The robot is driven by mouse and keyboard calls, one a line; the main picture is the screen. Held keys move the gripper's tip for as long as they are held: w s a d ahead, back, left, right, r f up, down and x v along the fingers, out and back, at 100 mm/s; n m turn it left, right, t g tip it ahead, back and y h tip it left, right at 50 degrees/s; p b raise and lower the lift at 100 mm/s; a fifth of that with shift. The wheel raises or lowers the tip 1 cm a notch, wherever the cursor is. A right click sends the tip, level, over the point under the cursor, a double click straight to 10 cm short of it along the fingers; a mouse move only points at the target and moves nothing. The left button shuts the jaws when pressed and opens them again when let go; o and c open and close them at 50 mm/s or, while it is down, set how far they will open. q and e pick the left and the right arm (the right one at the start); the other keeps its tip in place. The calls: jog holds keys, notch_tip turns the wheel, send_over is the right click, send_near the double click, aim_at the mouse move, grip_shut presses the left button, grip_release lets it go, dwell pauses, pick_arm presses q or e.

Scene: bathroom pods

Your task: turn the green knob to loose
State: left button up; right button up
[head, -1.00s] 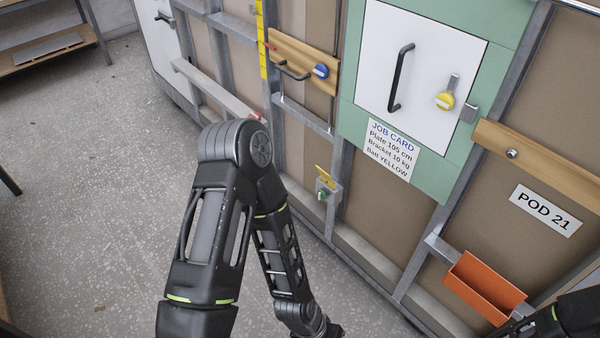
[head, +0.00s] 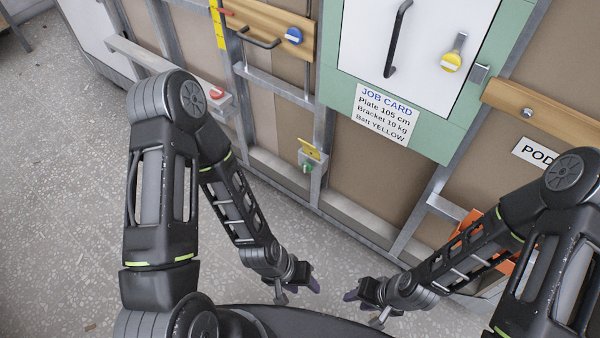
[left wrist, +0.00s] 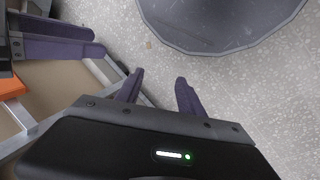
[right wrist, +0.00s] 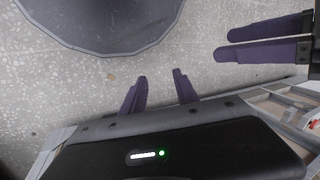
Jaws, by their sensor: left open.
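The green knob (head: 307,167) is small and sits on a grey box low on the pod frame, under a yellow tag (head: 310,149). The tag's writing is too small to read. My left gripper (head: 304,284) hangs below the knob in the head view, apart from it. In the left wrist view its two purple fingers (left wrist: 160,92) are spread and empty over the floor. My right gripper (head: 358,291) faces it from the right. In the right wrist view its fingers (right wrist: 160,93) are also spread and empty. Neither wrist view shows the knob.
A blue knob (head: 293,36), a yellow knob (head: 451,62) and a red button (head: 216,93) are on the pod wall. A job card (head: 383,115) hangs below the white door. An orange bin (head: 505,266) is partly behind my right arm.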

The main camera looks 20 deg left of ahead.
pick_arm(q)
jog(key=shift+o, duration=1.4)
jog(key=w+f+t+b, duration=0.3)
jog(key=w+f+b, duration=0.3)
jog(key=w+b, duration=0.3)
jog(key=shift+a+f+m+h, duration=0.2)
jog(key=shift+f+m+h, duration=0.2)
jog(key=m+t+h+b, duration=0.2)
jog(key=m+t+b, duration=0.3)
jog(key=t+b, duration=1.5)
send_near(304, 170)
notch_tip(304, 170, up, 6)
jog(key=s+a+g+b, duration=0.1)
jog(key=g+b, duration=0.6)
pick_arm(e)
jog(key=w+d+f, duration=0.1)
jog(key=f, duration=1.7)
jog(key=w+f+t, duration=0.1)
jog(key=w+f, duration=0.1)
jog(key=f, duration=1.7)
jog(key=shift+d+h, duration=0.3)
jog(key=shift+d, duration=0.05)
pick_arm(q)
jog(key=shift+f+b, duration=0.1)
jog(key=shift+b, duration=0.2)
pick_arm(e)
jog(key=shift+f, duration=0.2)
